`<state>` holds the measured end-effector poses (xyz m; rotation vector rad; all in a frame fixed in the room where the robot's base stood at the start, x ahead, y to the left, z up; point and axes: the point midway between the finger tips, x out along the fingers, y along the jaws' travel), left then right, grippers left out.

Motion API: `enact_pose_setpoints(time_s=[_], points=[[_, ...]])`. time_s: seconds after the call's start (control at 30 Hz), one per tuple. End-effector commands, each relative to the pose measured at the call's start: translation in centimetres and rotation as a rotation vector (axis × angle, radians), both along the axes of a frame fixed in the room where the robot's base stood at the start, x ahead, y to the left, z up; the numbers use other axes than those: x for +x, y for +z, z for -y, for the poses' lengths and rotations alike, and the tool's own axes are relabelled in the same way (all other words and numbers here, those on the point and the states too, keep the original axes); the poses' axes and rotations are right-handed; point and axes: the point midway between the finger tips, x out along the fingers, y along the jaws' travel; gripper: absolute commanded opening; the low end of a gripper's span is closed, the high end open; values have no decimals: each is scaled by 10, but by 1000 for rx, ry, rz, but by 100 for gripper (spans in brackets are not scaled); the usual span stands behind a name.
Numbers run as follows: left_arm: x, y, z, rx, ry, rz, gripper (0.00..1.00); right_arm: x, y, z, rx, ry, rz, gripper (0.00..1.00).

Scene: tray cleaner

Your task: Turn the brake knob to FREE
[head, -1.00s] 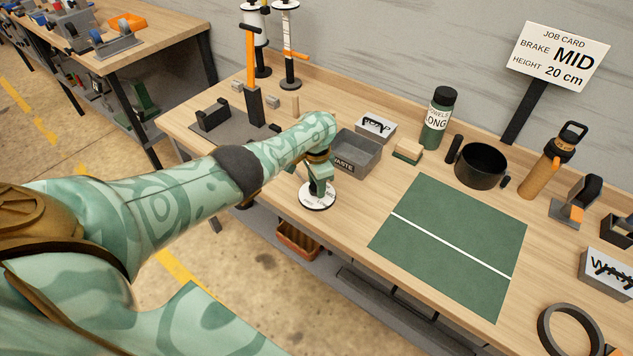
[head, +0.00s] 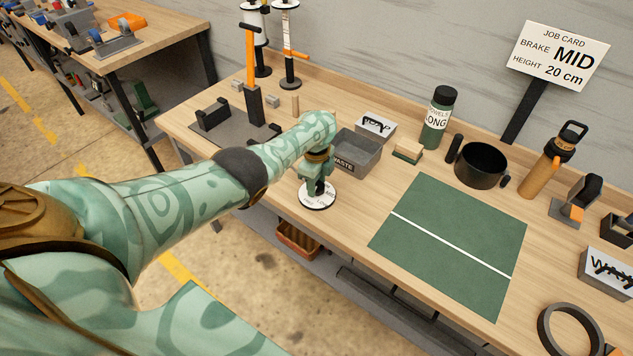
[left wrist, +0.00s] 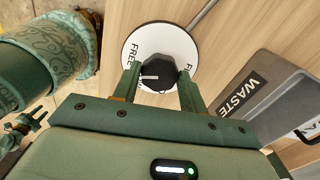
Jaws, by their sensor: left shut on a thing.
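The brake knob (left wrist: 157,72) is a black knob at the middle of a round white dial (left wrist: 160,38), seen in the left wrist view. A white pointer mark on the knob points left in that view, a little below the word FREE. A second label, starting with F, is partly hidden at the right by a finger. My left gripper (left wrist: 158,84) is shut on the knob, one finger on each side. In the head view the dial (head: 318,203) lies at the bench's front edge, with my left gripper (head: 318,187) above it.
A grey WASTE bin (head: 357,157) stands right behind the dial. A green mat (head: 450,245) lies to the right. A job card (head: 561,55) reads BRAKE MID, HEIGHT 20 cm. A green bottle (head: 437,120) and a black pot (head: 481,166) stand towards the back.

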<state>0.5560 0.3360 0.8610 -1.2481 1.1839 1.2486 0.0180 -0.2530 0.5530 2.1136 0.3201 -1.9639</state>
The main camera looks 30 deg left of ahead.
Motion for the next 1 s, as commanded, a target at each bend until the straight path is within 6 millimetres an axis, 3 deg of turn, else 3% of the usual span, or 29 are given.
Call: enact_pose_setpoints(time_s=[0.4,1.0], points=[[0,0,1,-2,-268,0,19,0,-1,0,0,0,0,36],[1,0,1,0,-346,1,19,0,-1,0,1,0,0,36]])
